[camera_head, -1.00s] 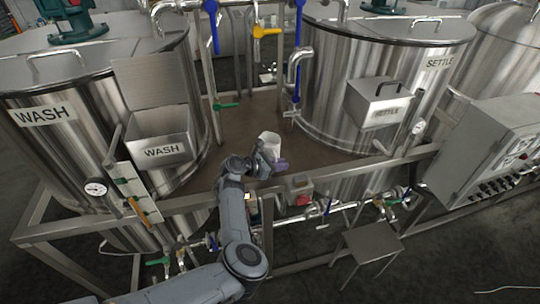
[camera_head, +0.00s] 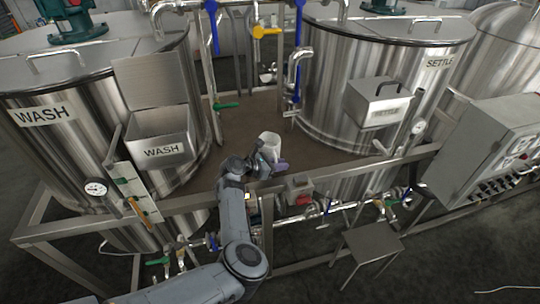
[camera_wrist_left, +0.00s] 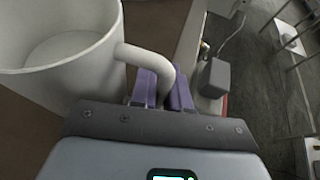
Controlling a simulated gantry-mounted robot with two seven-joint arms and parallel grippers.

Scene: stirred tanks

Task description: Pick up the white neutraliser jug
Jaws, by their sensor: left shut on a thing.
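The white neutraliser jug (camera_head: 270,143) is upright on or just above the brown platform between the two tanks; I cannot tell whether it touches. In the left wrist view the jug (camera_wrist_left: 75,75) fills the upper left, its open top showing a pale inside. My left gripper (camera_head: 268,165) reaches it from the front. In the left wrist view its purple fingers (camera_wrist_left: 162,88) are shut on the jug's handle (camera_wrist_left: 150,60). My right gripper is not in view.
The WASH tank (camera_head: 70,100) with its open box (camera_head: 160,148) stands left, the SETTLE tank (camera_head: 340,90) right. A frame rail (camera_head: 350,169) runs in front of the platform (camera_head: 240,130). A small box with a red part (camera_head: 300,190) is right of the gripper. Blue-handled valves hang behind.

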